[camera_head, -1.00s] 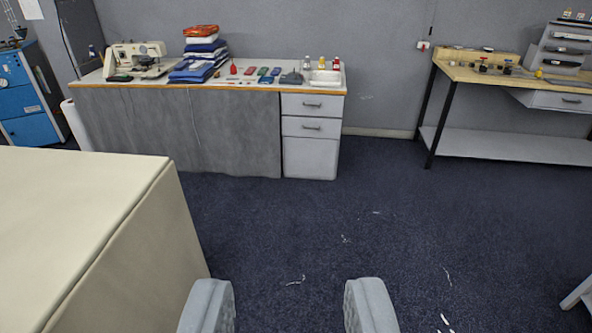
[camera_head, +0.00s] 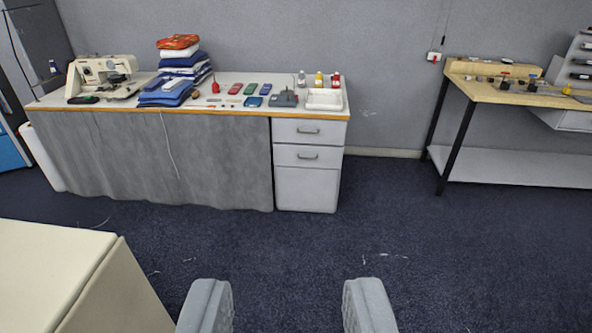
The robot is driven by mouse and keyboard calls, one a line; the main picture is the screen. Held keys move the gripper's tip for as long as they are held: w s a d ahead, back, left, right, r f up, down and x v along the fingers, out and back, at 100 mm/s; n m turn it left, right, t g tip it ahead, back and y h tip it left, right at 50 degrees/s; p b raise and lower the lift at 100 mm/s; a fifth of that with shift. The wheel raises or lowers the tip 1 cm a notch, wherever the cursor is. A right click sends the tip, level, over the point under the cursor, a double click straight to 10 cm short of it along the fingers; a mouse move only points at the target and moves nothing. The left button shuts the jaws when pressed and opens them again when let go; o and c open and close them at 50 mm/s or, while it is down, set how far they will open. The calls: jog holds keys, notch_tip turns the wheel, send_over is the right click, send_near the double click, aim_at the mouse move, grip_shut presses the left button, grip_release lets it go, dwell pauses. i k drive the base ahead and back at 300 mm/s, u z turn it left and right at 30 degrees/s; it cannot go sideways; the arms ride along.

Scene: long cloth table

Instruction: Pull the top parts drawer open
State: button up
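My gripper (camera_head: 287,306) is open and empty, its two grey fingers wide apart at the bottom of the view, over the dark blue carpet. Across the room, a long table has a white drawer unit; its top drawer (camera_head: 297,131) and the drawer below it (camera_head: 308,156) are both shut, each with a bar handle. On the workbench at the right stands a grey unit (camera_head: 577,52) with several dark handles, cut off by the picture edge. Which of these is the parts drawer, I cannot tell. My gripper is far from all of them.
The long table (camera_head: 240,108) bears a sewing machine (camera_head: 105,74), folded cloths and small tools. The workbench (camera_head: 500,92) has dark legs and a low shelf (camera_head: 520,168). A cream block (camera_head: 45,265) stands close at lower left.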

aim_at(332, 132)
jog(key=i, duration=3.05)
jog(key=z, duration=0.2)
